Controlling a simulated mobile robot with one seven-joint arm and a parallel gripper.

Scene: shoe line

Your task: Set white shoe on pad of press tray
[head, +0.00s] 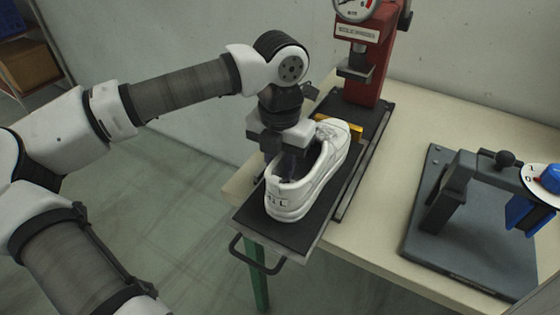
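A white shoe (308,182) sits on the dark press tray (249,222), its heel toward the front handle and its toe toward the red press. My gripper (279,150) is at the shoe's left side, near its opening. The fingers are partly hidden by the shoe and the gripper body, so I cannot tell whether they grip the shoe's wall. The tray's pad is not clearly seen; the shoe covers the middle of the tray. A yellow piece (350,130) shows beyond the shoe.
The red press (370,60) with a gauge stands at the back of the tray. A grey clamp device (470,215) with a blue part sits on the table at right. Bare table (375,235) lies between them. A shelf with a brown box (28,65) is at far left.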

